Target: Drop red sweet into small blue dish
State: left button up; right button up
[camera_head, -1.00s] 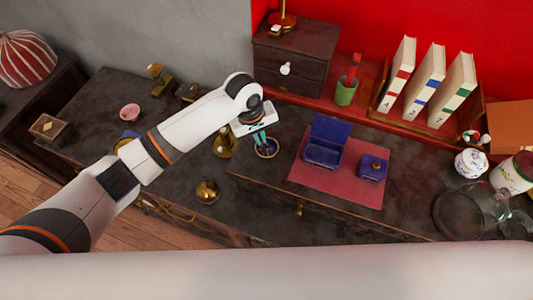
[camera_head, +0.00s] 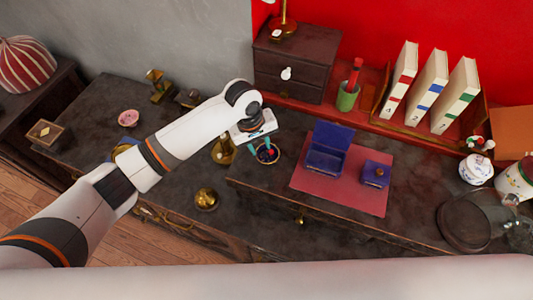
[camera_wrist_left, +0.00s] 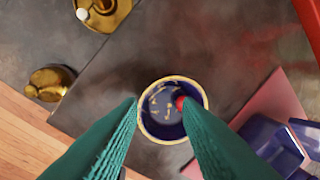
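The small blue dish (camera_head: 266,161) has a gold rim and stands on the dark cabinet top. It also shows in the left wrist view (camera_wrist_left: 163,127), with gold marks inside. The red sweet (camera_head: 270,152) appears inside the dish's rim. In the left wrist view the red sweet (camera_wrist_left: 181,102) is beside the right fingertip, which partly hides it. My left gripper (camera_head: 263,147) is over the dish with its teal fingers spread. In the left wrist view the gripper (camera_wrist_left: 160,100) is open, with nothing between its fingertips. My right gripper is not in view.
A brass bell-like object (camera_head: 223,151) stands just left of the dish, and a round brass piece (camera_head: 206,199) lies nearer. An open blue box (camera_head: 324,160) and a small blue box (camera_head: 375,173) are on a red mat (camera_head: 340,195) to the right.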

pick_arm(q)
notch_tip(320, 180, up, 11)
jog(key=a, duration=0.2)
jog(key=shift+s+r+b, duration=0.2)
jog(key=shift+s+b, duration=0.1)
jog(key=shift+b, duration=0.1)
